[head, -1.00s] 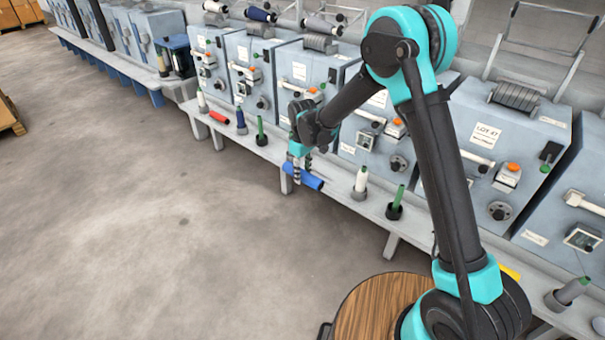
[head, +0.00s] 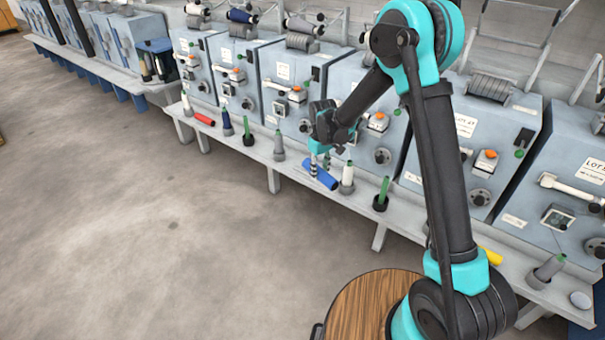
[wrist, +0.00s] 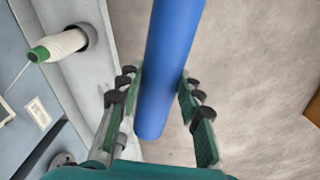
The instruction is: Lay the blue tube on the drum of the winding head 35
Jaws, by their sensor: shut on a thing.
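My gripper (head: 322,166) is shut on the blue tube (head: 320,175), which hangs tilted over the front ledge, left of a white cone on a post. In the wrist view the blue tube (wrist: 168,60) runs lengthwise between the fingers (wrist: 163,100), its far end out of the picture. Winding heads stand in a row behind the ledge; I cannot read which is 35. A bare ribbed drum (head: 490,86) tops the head right of my arm; another drum (head: 302,43) lies left of it, with a pale bobbin above. My arm hides part of the row.
The ledge (head: 285,165) holds several posts, some with green tubes (head: 383,190) or a white cone (head: 347,176); the cone also shows in the wrist view (wrist: 60,45). A red tube (head: 204,119) and a yellow item (head: 491,257) lie there. The floor in front is clear.

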